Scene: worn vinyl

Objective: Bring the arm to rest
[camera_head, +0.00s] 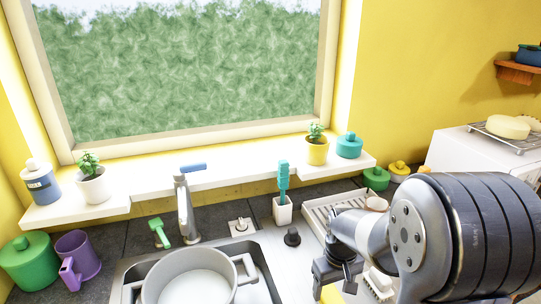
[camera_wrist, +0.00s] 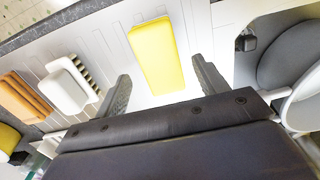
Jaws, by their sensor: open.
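My arm reaches in from the right in the head view, and my gripper (camera_head: 336,272) hangs over the counter just right of the sink. In the wrist view my gripper (camera_wrist: 163,86) has its two grey fingers spread wide apart with nothing held. A yellow sponge-like block (camera_wrist: 157,55) lies on the pale ridged surface below, seen between and beyond the fingertips. Only a sliver of the yellow block (camera_head: 331,294) shows in the head view, beside the gripper.
A white brush (camera_wrist: 68,85) and a brown block (camera_wrist: 22,98) lie left of the yellow block. The sink holds a grey pot (camera_head: 190,277). A dish rack (camera_head: 325,212), a faucet (camera_head: 184,208) and a teal-handled brush (camera_head: 283,178) in its holder stand behind. Plants line the windowsill (camera_head: 165,188).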

